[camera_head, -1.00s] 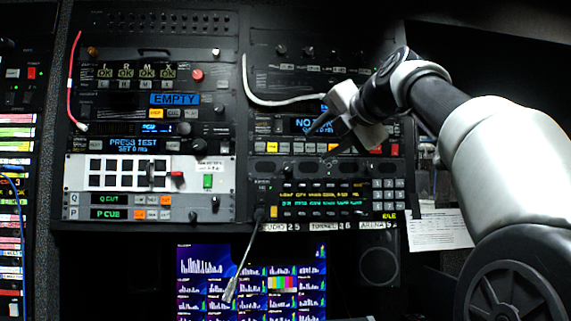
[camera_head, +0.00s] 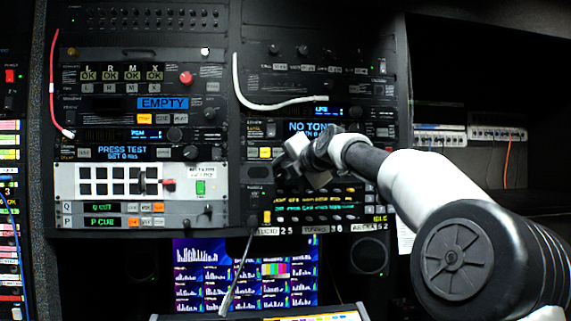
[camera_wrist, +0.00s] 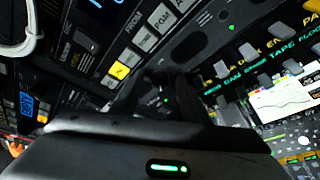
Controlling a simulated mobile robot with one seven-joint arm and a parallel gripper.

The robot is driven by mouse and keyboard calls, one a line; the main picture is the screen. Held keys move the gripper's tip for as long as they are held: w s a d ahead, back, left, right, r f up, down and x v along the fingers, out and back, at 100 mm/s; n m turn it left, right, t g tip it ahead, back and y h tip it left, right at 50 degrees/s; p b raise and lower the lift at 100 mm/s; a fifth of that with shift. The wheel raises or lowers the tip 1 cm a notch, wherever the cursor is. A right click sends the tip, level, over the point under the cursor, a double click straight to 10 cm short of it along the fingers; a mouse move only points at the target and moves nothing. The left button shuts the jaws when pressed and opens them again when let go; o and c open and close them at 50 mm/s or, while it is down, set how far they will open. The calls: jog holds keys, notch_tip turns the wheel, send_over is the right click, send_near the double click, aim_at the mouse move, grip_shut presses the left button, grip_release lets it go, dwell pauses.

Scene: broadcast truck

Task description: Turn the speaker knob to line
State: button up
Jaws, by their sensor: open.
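My gripper (camera_head: 300,165) is in front of the right rack, just below the NO TONE display (camera_head: 310,129). In the wrist view its dark fingers (camera_wrist: 160,97) are apart, close to a slim black panel (camera_wrist: 200,45) with small green lights. The space between the fingers is dark, and I cannot tell whether a knob lies between them. No label clearly marks the speaker knob in either view, and my gripper covers part of the rack. A small blue display (camera_head: 328,111) above NO TONE seems to read LINE, but its text is blurred.
A yellow button (camera_wrist: 120,70) lies beside white buttons near my fingers. A white cable (camera_head: 285,106) hangs on the upper right rack. The left rack carries a white button panel (camera_head: 120,181).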

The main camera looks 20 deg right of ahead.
jog(key=shift+w, duration=0.15)
grip_shut()
jog(key=shift+f, duration=0.1)
jog(key=shift+f+b, duration=0.1)
jog(key=shift+b, duration=0.3)
